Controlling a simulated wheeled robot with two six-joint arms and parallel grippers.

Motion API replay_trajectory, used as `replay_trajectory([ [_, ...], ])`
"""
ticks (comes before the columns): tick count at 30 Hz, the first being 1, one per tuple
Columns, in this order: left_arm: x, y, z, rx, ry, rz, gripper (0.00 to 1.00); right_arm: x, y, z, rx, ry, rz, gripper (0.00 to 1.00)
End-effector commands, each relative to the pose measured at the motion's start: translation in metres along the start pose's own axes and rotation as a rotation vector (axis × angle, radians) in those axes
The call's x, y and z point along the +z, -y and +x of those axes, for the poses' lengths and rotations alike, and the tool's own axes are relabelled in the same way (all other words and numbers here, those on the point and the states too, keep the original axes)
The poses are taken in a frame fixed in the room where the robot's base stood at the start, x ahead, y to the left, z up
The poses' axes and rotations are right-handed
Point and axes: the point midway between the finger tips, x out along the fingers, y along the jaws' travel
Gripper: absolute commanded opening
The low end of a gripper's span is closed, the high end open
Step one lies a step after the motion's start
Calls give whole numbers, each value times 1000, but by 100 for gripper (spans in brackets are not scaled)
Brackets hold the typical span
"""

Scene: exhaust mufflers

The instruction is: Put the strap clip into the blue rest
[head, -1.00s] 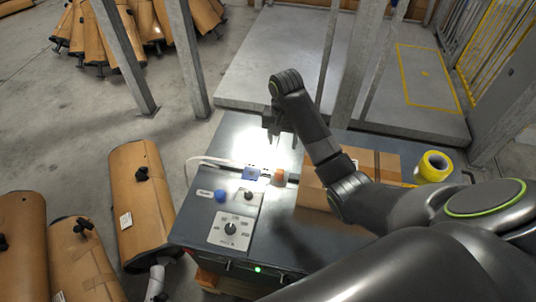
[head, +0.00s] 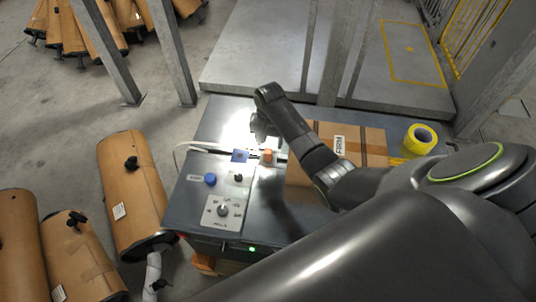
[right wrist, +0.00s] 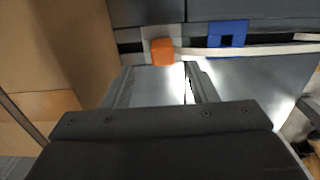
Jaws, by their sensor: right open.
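The orange strap clip (head: 267,156) sits at the back of the grey bench, just right of the blue rest (head: 240,156). In the right wrist view the clip (right wrist: 162,51) is at the upper middle, with a pale strap running right from it past the notched blue rest (right wrist: 227,36). My right gripper (head: 262,138) hangs close behind the clip in the head view. Its two fingers (right wrist: 160,85) are apart and empty in the right wrist view, with the clip beyond their tips. Contact cannot be seen. My left gripper is out of view.
A cardboard box (head: 345,145) lies beside the clip under my right forearm. A yellow tape roll (head: 420,139) is farther right. A blue button (head: 210,179) and a dial panel (head: 222,211) are on the near left of the bench. Wrapped mufflers (head: 135,190) stand left.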

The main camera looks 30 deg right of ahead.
Motion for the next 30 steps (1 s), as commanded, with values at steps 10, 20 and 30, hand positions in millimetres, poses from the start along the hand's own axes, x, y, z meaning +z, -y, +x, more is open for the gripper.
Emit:
replay_trajectory([
  [10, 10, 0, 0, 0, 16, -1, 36, 0, 0, 19, -1, 0, -1, 53],
  [20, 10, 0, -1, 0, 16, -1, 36, 1, 1, 28, 0, 2, 0, 53],
  [30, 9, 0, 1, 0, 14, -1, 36, 2, 3, 67, 1, 1, 0, 53],
])
